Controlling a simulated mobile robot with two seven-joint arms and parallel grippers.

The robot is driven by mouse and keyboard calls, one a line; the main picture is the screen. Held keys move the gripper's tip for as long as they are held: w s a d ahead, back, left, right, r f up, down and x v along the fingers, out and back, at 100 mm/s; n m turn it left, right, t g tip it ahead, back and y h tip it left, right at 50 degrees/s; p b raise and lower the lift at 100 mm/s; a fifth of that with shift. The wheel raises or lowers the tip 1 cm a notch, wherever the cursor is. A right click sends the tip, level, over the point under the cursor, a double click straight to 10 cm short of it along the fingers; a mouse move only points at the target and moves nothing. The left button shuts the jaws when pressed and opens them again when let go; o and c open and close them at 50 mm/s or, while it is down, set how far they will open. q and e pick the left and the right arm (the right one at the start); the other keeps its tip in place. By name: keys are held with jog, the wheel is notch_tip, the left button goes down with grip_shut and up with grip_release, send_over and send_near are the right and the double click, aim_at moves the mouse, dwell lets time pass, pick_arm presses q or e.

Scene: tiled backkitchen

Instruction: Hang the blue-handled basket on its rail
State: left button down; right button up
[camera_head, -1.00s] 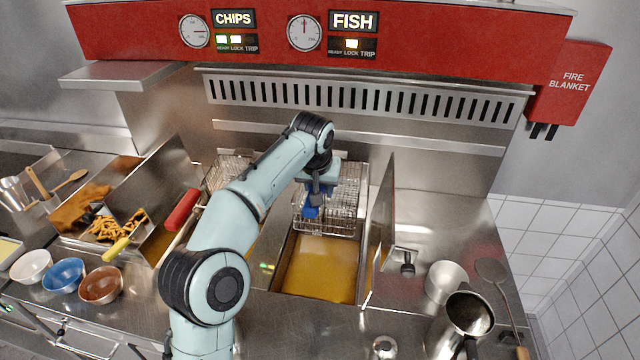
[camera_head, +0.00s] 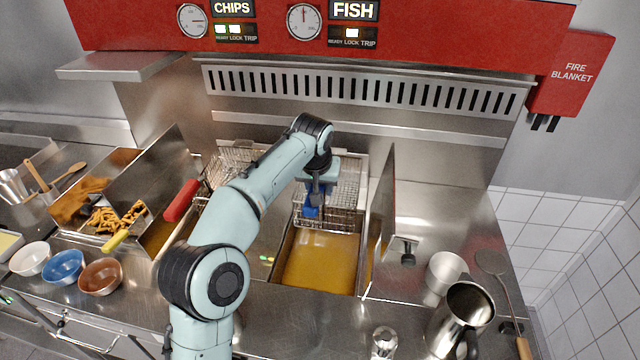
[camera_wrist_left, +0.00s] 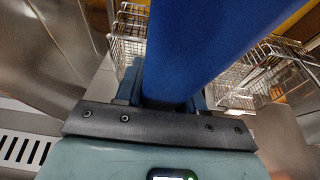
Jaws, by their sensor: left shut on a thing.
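The blue handle (camera_head: 311,211) belongs to the wire basket (camera_head: 346,200), which is at the back of the right-hand fryer, over the rear of the oil (camera_head: 320,262). My left gripper (camera_head: 318,190) is shut on this handle from above; the arm hides part of it. In the left wrist view the blue handle (camera_wrist_left: 205,45) fills the middle between the fingers, with wire mesh on both sides. A steel rail (camera_head: 370,138) runs along the back wall behind the basket. I cannot tell whether the basket touches it. My right gripper is not in view.
A red-handled basket (camera_head: 181,200) is at the left-hand fryer, partly behind my arm. An upright steel panel (camera_head: 383,215) stands close on the basket's right. A jug (camera_head: 462,318) and a steel pot (camera_head: 443,272) stand at right. Bowls line the left front.

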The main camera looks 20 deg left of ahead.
pick_arm(q)
jog(key=c, duration=0.6)
grip_release()
jog(key=p+v, duration=0.1)
jog(key=v, duration=1)
jog(key=shift+r+p, duration=0.3)
jog(key=shift+r, duration=0.1)
jog(key=shift+s+d+r, duration=0.1)
jog(key=shift+s+r, duration=0.15)
jog(key=shift+r, duration=0.25)
jog(key=shift+s+r, duration=0.2)
jog(key=shift+s, duration=0.05)
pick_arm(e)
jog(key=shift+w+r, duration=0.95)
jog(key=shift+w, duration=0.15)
